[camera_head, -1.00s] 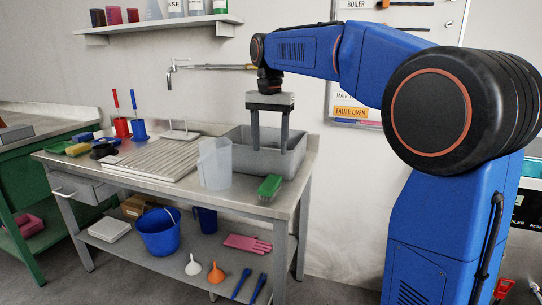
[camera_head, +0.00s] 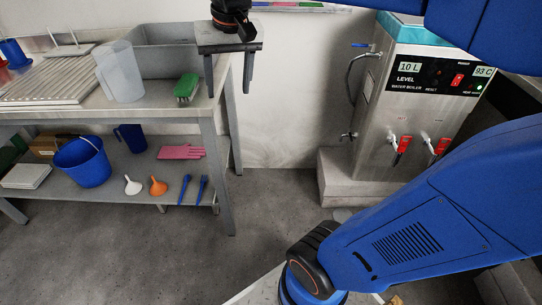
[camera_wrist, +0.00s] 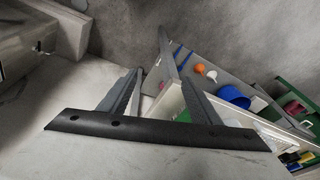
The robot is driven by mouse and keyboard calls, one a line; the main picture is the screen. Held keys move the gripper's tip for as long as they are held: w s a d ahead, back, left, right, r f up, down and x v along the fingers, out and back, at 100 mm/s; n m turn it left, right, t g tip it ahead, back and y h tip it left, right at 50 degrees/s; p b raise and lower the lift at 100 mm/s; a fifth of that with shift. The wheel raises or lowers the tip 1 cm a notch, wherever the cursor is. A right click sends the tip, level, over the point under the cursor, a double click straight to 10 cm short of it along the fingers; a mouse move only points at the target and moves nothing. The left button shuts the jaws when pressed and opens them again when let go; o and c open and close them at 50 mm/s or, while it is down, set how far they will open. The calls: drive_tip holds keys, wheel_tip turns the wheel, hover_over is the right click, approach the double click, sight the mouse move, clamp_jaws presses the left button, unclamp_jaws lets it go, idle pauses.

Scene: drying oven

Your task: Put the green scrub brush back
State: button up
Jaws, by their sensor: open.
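My gripper (camera_head: 228,92) is open and empty, fingers down, to the right of the brush at the bench's right end. Its open fingers also show in the wrist view (camera_wrist: 163,76).
The lower shelf (camera_head: 110,178) holds a blue bucket (camera_head: 82,162), funnels and pink gloves (camera_head: 181,152). A water boiler (camera_head: 415,100) stands to the right. Open floor (camera_head: 270,200) lies between it and the bench.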

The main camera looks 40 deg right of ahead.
drive_tip(key=s+d+f+n+t, duration=0.2)
drive_tip(key=s+f+n, duration=0.1)
drive_tip(key=s+f, duration=1.1)
drive_tip(key=shift+s, duration=0.2)
drive_tip(key=shift+r, duration=0.1)
